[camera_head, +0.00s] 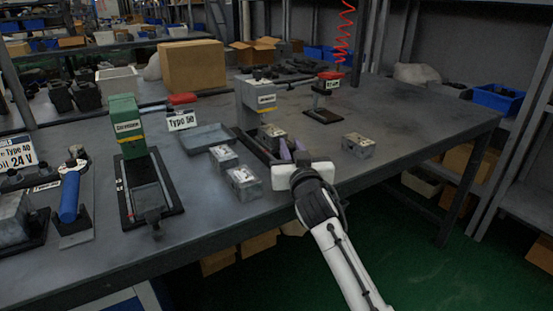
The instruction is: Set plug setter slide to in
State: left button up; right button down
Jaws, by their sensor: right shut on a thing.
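The grey press-like machine (258,97), which I take to be the plug setter, stands at the middle of the table; its label is too small to read. A dark slide base runs from it toward the table's front edge. A valve block (271,134) sits on the slide, in front of the grey column. My right gripper (291,151) is at the front end of this slide, shut on what seems to be the slide's handle; its body hides most of that. My left gripper is not in view.
Loose valve blocks stand left (243,182) and right (358,145) of the slide. A shallow tray (208,137) lies behind the left ones. A green machine (127,127) with its own slide stands further left. The table's right part is clear.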

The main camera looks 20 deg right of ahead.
jog(key=shift+w, duration=0.3)
jog(key=c, duration=1.6)
grip_release()
jog(key=s, duration=0.3)
jog(key=s+a+p, duration=0.1)
jog(key=s, duration=0.2)
jog(key=s+a, duration=0.1)
jog(key=s, duration=0.3)
jog(key=shift+s, duration=0.1)
